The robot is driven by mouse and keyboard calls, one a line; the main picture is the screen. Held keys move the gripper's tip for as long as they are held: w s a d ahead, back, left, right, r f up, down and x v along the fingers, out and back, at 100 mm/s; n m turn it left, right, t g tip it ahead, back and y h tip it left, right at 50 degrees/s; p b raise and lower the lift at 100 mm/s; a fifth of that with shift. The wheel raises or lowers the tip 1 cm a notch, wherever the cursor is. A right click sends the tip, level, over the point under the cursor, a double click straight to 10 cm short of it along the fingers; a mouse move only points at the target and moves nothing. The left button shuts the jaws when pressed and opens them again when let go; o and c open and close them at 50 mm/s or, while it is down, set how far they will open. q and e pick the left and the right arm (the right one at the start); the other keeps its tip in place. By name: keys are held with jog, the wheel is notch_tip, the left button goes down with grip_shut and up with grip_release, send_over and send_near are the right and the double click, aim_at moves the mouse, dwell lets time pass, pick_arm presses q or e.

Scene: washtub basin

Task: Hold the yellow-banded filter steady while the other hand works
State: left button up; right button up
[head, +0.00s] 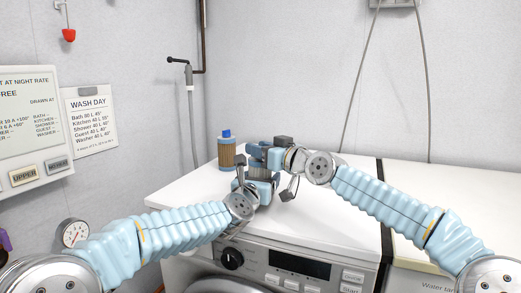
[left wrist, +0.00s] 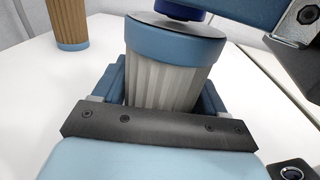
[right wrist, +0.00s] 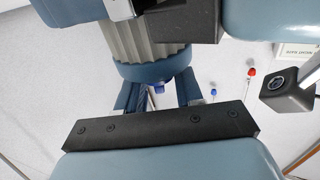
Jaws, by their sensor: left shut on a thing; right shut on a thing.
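A filter (left wrist: 165,80) with pale grey pleats and a blue end cap (left wrist: 175,40) stands between the fingers of my left gripper (head: 260,187), which is shut on its body. No yellow band shows on it. A dark blue knob (left wrist: 180,10) sits on the cap. My right gripper (head: 265,156) is shut at the knob, above the cap. In the right wrist view the grey pleats (right wrist: 147,45) and the cap (right wrist: 153,70) show beyond its fingers. In the head view the grippers mostly hide this filter.
A second filter (head: 227,154), brown-pleated with a blue top, stands on the white worktop (head: 180,198) behind my grippers; it also shows in the left wrist view (left wrist: 68,22). The washer's control panel (head: 300,264) is below the front edge. The worktop at right is clear.

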pick_arm(q)
jog(key=shift+r, duration=0.15)
pick_arm(e)
jog(key=shift+g+y, duration=0.3)
jog(key=shift+y, duration=0.1)
jog(key=o, duration=0.9)
jog(key=shift+o, duration=0.2)
jog(key=shift+d, duration=0.1)
jog(key=v, duration=1.2)
pick_arm(q)
jog(key=o, duration=1)
